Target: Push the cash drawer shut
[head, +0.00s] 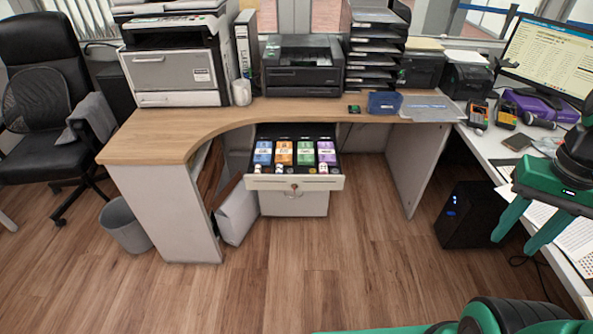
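The cash drawer (295,183) is pulled open below the wooden counter, with its pale front toward me. Its tray holds blue, orange, green and purple note bundles and a row of coin compartments in front of them. My gripper (513,238) is at the right side of the view, over the right-hand desk edge and well apart from the drawer. Its two green fingers point down and to the left, spread apart with nothing between them.
The curved wooden counter (170,133) carries printers and a paper tray stack (374,55). A grey bin (124,226) and a white bag (237,212) stand left of the drawer. A black computer tower (468,215) stands at right. The wooden floor before the drawer is clear.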

